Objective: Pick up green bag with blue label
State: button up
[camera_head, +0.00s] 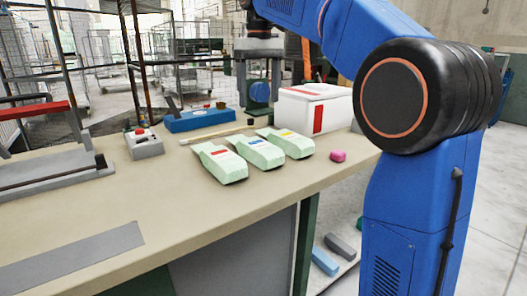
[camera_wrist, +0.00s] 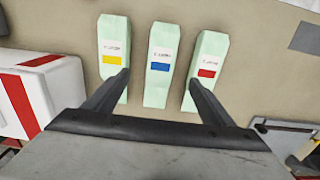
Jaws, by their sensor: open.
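Three pale green bags lie side by side on the workbench. The bag with the blue label (camera_head: 260,153) is the middle one, and it is also in the middle of the wrist view (camera_wrist: 157,85). The bag with the red label (camera_head: 222,165) is to its left in the head view, and the bag with the yellow label (camera_head: 289,142) is to its right. My gripper (camera_wrist: 157,80) is open and empty, its two fingers spread to either side of the blue-label bag in the wrist view. In the head view my gripper hangs behind the bags, above the bench's far side.
A white box with red stripes (camera_head: 302,108) stands right of the bags.

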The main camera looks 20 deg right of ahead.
send_near(259, 144)
notch_tip(259, 144, down, 5)
jog(key=shift+d+f, duration=0.15)
jog(key=shift+f, duration=0.05)
jog(key=shift+a+f, duration=0.2)
jog(key=shift+f, duration=2.8)
jog(key=shift+c, duration=0.7)
jog(key=c, duration=1)
